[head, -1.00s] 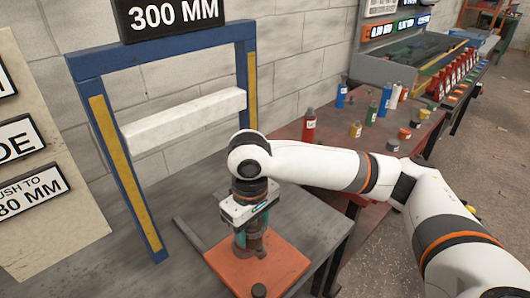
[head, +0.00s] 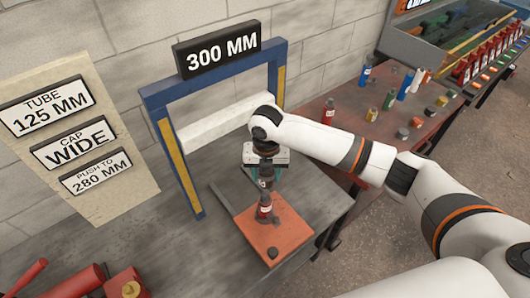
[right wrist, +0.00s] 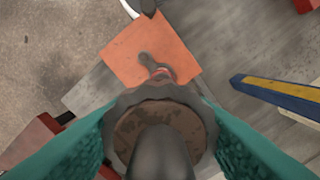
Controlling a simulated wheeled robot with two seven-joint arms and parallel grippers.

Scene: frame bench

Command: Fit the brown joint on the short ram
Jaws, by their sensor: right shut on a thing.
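My right gripper (head: 266,172) hangs over the orange plate (head: 290,236) in the head view. In the right wrist view its teal fingers sit on both sides of a dark, round, rusty brown joint (right wrist: 128,132), and it is shut on this. A short red ram (head: 264,212) with a white label shows directly below the gripper, over the plate. A little of its red also shows past the joint in the wrist view (right wrist: 160,73). I cannot tell whether joint and ram touch. My left gripper is not in view.
A blue frame (head: 184,166) with a white crossbar (head: 212,124) and a 300 MM sign (head: 217,50) stands just behind. A small dark knob (head: 272,253) is near the plate's front. Red parts (head: 85,280) lie at lower left. Several bottles stand on the right table.

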